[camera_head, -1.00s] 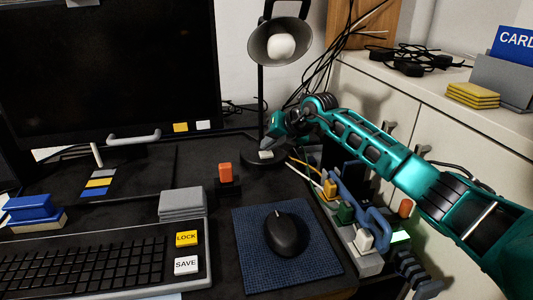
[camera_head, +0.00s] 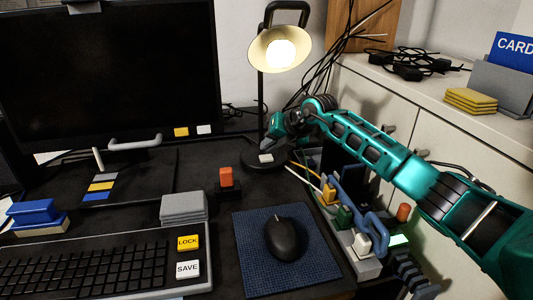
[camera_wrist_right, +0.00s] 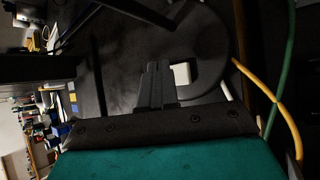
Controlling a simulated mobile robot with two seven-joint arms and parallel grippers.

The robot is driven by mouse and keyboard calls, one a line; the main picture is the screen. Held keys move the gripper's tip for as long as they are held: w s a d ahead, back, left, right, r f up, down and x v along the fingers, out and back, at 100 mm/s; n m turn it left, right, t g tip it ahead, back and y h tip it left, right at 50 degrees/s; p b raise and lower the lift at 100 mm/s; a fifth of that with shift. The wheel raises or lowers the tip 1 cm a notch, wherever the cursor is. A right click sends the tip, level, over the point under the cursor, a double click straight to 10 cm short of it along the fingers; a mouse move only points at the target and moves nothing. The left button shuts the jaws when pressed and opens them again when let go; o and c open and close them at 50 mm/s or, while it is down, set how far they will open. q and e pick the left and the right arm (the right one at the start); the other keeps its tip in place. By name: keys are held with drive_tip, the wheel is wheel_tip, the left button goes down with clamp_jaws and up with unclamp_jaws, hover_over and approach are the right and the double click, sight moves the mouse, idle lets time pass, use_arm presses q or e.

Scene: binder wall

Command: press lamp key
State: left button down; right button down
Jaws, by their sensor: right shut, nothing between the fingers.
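The desk lamp (camera_head: 281,50) stands at the back of the desk, and its bulb glows in the head view. Its round dark base carries a small white key (camera_head: 266,158), which also shows in the right wrist view (camera_wrist_right: 181,75). My right gripper (camera_head: 270,141) is shut and empty, just above and behind the key in the head view. In the right wrist view its closed fingers (camera_wrist_right: 156,84) are beside the key; I cannot tell whether they touch it. My left gripper is not in view.
A red-orange switch (camera_head: 226,176) stands in front of the lamp base. A mouse (camera_head: 282,238) lies on a blue mat (camera_head: 257,273). A power strip (camera_head: 367,268) with several plugs lies beneath my right arm. Cables hang behind the lamp. A monitor (camera_head: 108,75) fills the back left.

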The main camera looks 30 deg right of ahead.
sight(269, 158)
drive_tip(key=shift+r, duration=0.15)
wheel_tip(269, 158, up, 6)
drive_tip(key=p, duration=0.5)
drive_tip(key=shift+p, duration=0.3)
idle(0.3)
